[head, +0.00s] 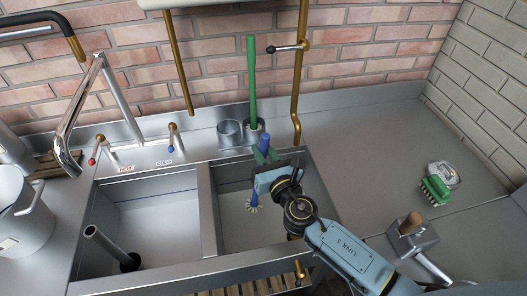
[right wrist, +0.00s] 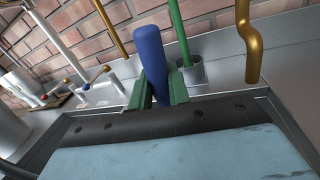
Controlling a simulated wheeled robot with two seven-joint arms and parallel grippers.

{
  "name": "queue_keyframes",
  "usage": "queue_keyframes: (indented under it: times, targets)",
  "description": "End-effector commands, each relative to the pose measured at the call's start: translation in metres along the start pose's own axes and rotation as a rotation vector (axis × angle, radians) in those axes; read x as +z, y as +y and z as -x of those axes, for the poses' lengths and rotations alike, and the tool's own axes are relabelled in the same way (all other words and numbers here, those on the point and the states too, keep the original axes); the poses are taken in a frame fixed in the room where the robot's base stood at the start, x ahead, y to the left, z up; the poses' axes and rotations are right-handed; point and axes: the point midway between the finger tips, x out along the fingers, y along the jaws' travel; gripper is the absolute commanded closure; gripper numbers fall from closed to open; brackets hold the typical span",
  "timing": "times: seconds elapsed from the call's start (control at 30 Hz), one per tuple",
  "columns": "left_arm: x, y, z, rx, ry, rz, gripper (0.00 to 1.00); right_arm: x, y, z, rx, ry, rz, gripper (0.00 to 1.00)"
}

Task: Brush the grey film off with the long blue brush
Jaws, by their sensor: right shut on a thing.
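The long blue brush (head: 250,203) hangs over the right sink basin (head: 230,178), with its pale bristle end low in the basin. Whether the bristles touch the basin floor I cannot tell. My right gripper (head: 266,156), with green fingers, is shut on the brush. In the right wrist view the blue handle (right wrist: 150,52) stands up between the green fingers (right wrist: 158,92). My wrist hides part of the brush and basin. No grey film stands out clearly from the grey metal. My left gripper is not in view.
A green-handled tool (head: 252,75) stands in a metal cup behind the basin, beside an empty cup (head: 229,132). The left basin (head: 150,215) holds an upright pipe (head: 103,243). A brass pipe (head: 298,90) rises behind. A green scrub brush (head: 435,190) lies on the right counter.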

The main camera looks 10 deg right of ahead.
Motion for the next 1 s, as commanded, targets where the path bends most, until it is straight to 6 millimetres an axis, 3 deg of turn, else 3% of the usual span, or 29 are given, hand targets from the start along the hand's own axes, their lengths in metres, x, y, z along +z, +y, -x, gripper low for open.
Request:
queue_keyframes:
  times: [0.03, 1.0]
  targets:
    - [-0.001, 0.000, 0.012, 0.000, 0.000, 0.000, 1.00, 0.013, 0.002, -0.001, 0.000, -0.002, 0.000, 1.00]
    - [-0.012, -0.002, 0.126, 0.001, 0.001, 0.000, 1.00, 0.128, 0.015, -0.003, 0.000, -0.003, 0.001, 1.00]
